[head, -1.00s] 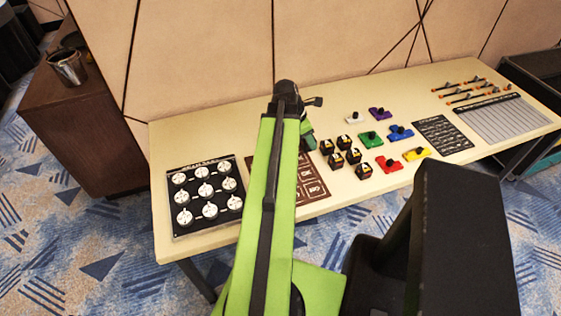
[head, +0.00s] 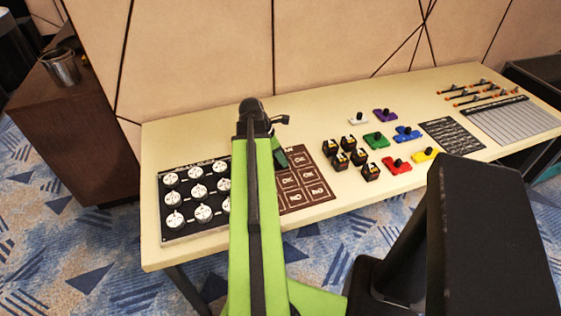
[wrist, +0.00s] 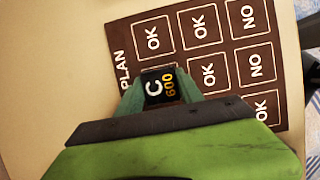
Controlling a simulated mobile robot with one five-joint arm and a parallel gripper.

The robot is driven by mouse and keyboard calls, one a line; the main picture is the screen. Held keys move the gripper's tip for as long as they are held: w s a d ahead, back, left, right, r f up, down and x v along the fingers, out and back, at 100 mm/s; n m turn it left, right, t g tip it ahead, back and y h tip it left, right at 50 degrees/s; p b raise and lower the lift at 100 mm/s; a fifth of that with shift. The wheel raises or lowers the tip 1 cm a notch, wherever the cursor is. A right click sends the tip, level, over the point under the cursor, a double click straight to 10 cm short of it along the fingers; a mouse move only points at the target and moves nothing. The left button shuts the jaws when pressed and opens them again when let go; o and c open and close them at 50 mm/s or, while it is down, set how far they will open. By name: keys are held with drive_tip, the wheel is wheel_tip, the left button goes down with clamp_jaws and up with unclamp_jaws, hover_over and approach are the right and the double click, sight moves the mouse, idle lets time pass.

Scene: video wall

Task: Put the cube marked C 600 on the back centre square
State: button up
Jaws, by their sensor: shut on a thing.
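The cube marked C 600 (wrist: 160,87), black with white and yellow marks, sits between the green jaws of my gripper (wrist: 162,92) in the wrist view. The brown PLAN board (wrist: 228,48) lies beneath, with squares marked OK and NO. The cube covers most of a square beside the word PLAN, in the middle of that side; its gap to the board cannot be told. In the head view my gripper (head: 281,158) shows green over the board (head: 318,193), partly behind my arm. The arm hides the board's left part and the cube.
Several black cubes (head: 341,159) stand right of the board. Coloured blocks with black knobs (head: 397,165) lie beyond them. A dark panel of white dials (head: 164,230) lies left. A black list (head: 450,134) and a striped sheet (head: 510,118) lie far right.

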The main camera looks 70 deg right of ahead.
drive_tip(key=shift+r, duration=0.15)
drive_tip(key=shift+f, duration=0.2)
drive_tip(key=o, duration=1.4)
drive_tip(key=shift+r+p, duration=0.45)
drive_tip(key=shift+r, duration=0.05)
drive_tip(key=p+v, duration=1)
drive_tip(key=v, duration=0.1)
drive_tip(key=shift+w+a+r, duration=0.15)
